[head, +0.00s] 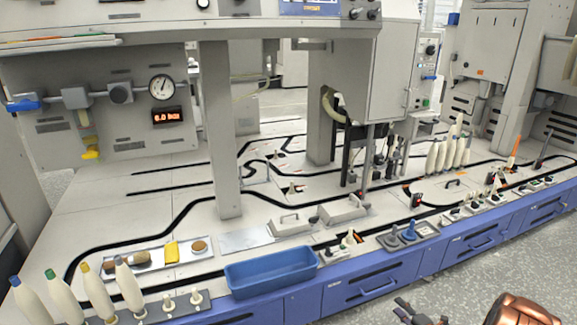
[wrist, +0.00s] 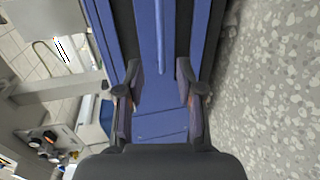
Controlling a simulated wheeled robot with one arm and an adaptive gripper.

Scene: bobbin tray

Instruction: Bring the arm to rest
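My gripper (head: 418,313) shows at the bottom edge of the head view, in front of the blue drawer fronts and over the speckled floor. Part of it is cut off by the frame. In the wrist view my gripper (wrist: 160,102) has its two dark fingers spread apart. Nothing is between them except the blue cabinet front (wrist: 160,123) behind. A copper-coloured link of my arm shows at the bottom right of the head view.
A blue bin (head: 271,280) stands at the bench's front edge. White bobbins (head: 96,291) stand at the front left, and a tray (head: 150,268) with a yellow item lies behind them. Blue drawers (head: 376,284) line the front. Speckled floor (head: 500,268) at the right is clear.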

